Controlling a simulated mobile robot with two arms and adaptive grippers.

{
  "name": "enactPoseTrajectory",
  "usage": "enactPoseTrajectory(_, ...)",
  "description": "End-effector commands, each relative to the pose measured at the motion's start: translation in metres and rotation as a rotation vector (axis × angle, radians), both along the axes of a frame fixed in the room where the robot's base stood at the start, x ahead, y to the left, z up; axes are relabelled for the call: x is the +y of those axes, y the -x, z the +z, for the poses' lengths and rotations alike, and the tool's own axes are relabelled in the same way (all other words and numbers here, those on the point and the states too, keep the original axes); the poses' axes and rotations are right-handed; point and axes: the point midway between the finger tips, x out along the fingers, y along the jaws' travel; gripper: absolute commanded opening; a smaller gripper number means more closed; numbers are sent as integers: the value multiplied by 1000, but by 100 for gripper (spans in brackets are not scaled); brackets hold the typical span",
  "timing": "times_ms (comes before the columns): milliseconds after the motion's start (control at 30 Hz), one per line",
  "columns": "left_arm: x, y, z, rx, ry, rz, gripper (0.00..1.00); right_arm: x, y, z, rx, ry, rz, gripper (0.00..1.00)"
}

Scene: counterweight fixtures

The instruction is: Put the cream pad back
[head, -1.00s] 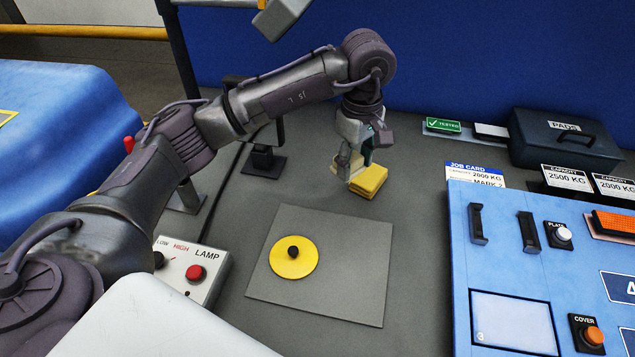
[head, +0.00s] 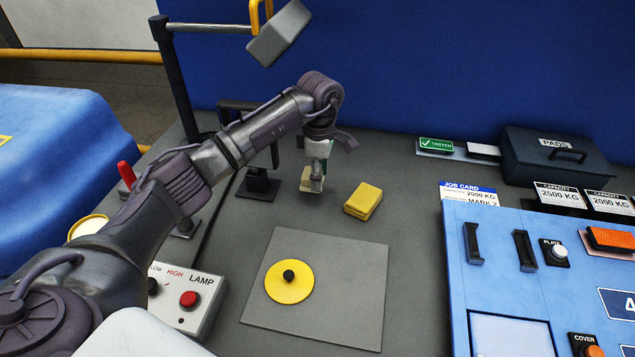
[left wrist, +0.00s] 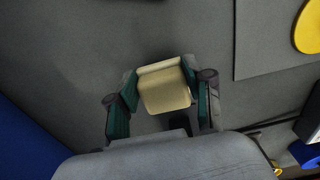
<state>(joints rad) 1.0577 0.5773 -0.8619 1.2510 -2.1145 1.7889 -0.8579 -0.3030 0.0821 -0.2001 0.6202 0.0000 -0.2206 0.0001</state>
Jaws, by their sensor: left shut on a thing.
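The cream pad (left wrist: 163,88) is a small pale block held between the two fingers of my left gripper (left wrist: 165,95) in the left wrist view. In the head view the left gripper (head: 314,178) is over the grey bench, left of the yellow block, and the cream pad (head: 306,182) shows partly behind its finger. I cannot tell whether the pad touches the bench. The dark box labelled PADS (head: 555,152) stands at the back right with its lid shut. My right gripper is not in view.
A yellow block (head: 363,201) lies just right of the left gripper. A grey plate (head: 330,312) bears a yellow disc (head: 289,285) with a black knob. A LAMP control box (head: 190,300) sits front left. A blue panel (head: 500,290) fills the right. Open bench lies between.

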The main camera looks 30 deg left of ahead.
Motion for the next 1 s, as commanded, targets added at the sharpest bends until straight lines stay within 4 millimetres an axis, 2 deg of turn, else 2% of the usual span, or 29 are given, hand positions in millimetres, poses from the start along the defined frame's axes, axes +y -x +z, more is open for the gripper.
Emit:
enactPoseTrajectory(167, 5, -1, -8, 1, -1, 0, 23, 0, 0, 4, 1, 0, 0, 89)
enactPoseTrajectory(400, 4, 0, -40, 3, 1, -1, 23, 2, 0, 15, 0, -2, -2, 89)
enactPoseTrajectory(767, 5, -1, -47, -1, -1, -1, 23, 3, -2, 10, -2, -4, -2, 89)
enactPoseTrajectory(800, 5, -1, -47, -1, 0, -1, 54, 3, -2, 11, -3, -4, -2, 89)
enactPoseTrajectory(933, 5, -1, -46, 0, -1, -1, 76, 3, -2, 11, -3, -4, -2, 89)
enactPoseTrajectory(1000, 5, -1, -46, 0, -1, -1, 76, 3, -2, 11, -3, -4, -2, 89)
